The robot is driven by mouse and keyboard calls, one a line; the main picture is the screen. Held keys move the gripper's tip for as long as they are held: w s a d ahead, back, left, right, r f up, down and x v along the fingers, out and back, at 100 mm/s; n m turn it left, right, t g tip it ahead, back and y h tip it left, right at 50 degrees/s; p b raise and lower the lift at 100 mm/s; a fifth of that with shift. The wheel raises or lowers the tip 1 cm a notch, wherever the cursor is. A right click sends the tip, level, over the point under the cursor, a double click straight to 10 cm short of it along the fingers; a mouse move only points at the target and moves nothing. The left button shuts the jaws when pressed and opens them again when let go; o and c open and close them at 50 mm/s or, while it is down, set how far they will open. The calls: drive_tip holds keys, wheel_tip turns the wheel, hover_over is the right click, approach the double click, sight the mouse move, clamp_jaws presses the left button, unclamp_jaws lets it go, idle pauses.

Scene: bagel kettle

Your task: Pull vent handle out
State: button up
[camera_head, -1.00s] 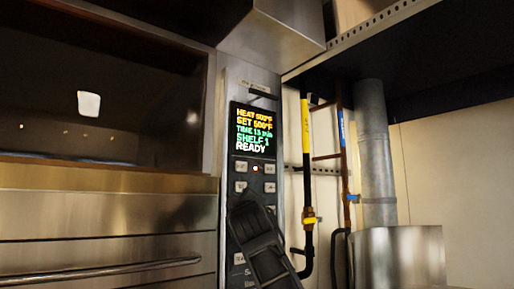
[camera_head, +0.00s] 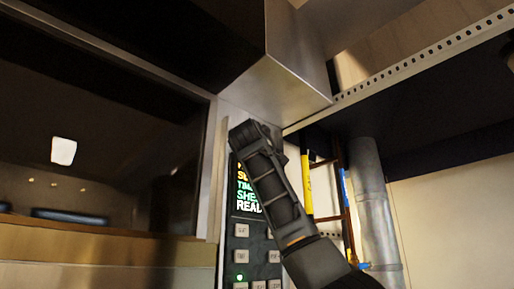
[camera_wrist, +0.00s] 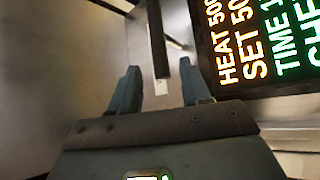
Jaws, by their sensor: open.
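The vent handle looks to be a thin dark bar (camera_wrist: 157,38) in the wrist view, standing out from a pale metal surface. My gripper (camera_wrist: 160,82) is open, with one finger on each side of the picture line of this bar. The bar's end shows beyond and between the fingertips; I cannot tell whether it lies within their reach. No contact shows. In the head view my gripper (camera_head: 250,132) is at the top of the control panel (camera_head: 243,228) and hides the handle.
The lit display (camera_wrist: 270,45) is close beside my gripper. A metal hood (camera_head: 297,85) juts out above it. Yellow-and-black pipes (camera_head: 307,185) and a grey duct (camera_head: 372,205) stand to the right. The dark oven window (camera_head: 100,130) is at left.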

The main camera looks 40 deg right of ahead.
drive_tip(key=p+x, duration=0.2)
drive_tip(key=x, duration=0.3)
drive_tip(key=shift+d+r, duration=0.1)
drive_tip(key=shift+r, duration=0.1)
drive_tip(key=shift+w+d+r+p, duration=0.1)
drive_tip(key=shift+w+d+p, duration=0.3)
drive_tip(key=shift+w+d, duration=0.15)
drive_tip(key=shift+c, duration=0.2)
drive_tip(key=shift+s, duration=0.1)
clamp_jaws()
